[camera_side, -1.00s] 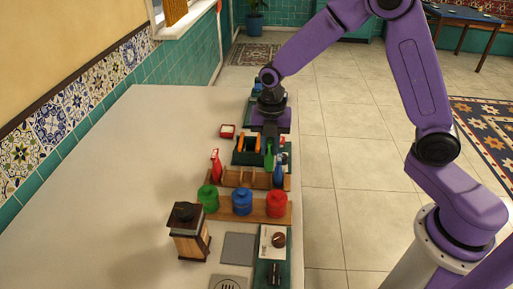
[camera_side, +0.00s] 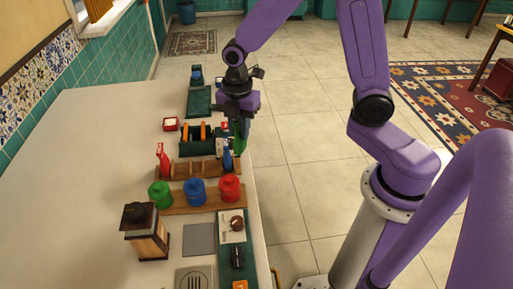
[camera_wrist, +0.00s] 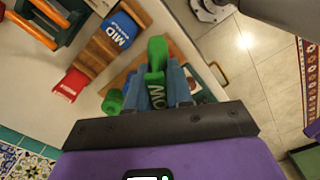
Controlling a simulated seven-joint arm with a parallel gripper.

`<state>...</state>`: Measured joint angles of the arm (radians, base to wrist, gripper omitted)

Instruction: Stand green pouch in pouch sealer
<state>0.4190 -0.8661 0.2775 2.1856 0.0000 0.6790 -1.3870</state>
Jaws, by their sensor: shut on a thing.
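The green pouch (camera_side: 240,140) is held upright in my gripper (camera_side: 240,122), over the table's right edge and just beyond the blue pouch. In the wrist view, my gripper (camera_wrist: 170,88) is shut on the green pouch (camera_wrist: 157,55), with white lettering partly covered by the fingers. A dark green stand with orange bars (camera_side: 196,140) stands just left of my gripper and may be the pouch sealer; I cannot tell for certain. It also shows in the wrist view's top left corner (camera_wrist: 42,22).
A wooden rack (camera_side: 195,170) holds a red pouch (camera_side: 163,160) and a blue pouch (camera_side: 227,158). Green (camera_side: 160,194), blue (camera_side: 195,192) and red (camera_side: 229,188) canisters stand nearer the camera. A wooden grinder (camera_side: 146,232) stands front left. The table's left side is clear.

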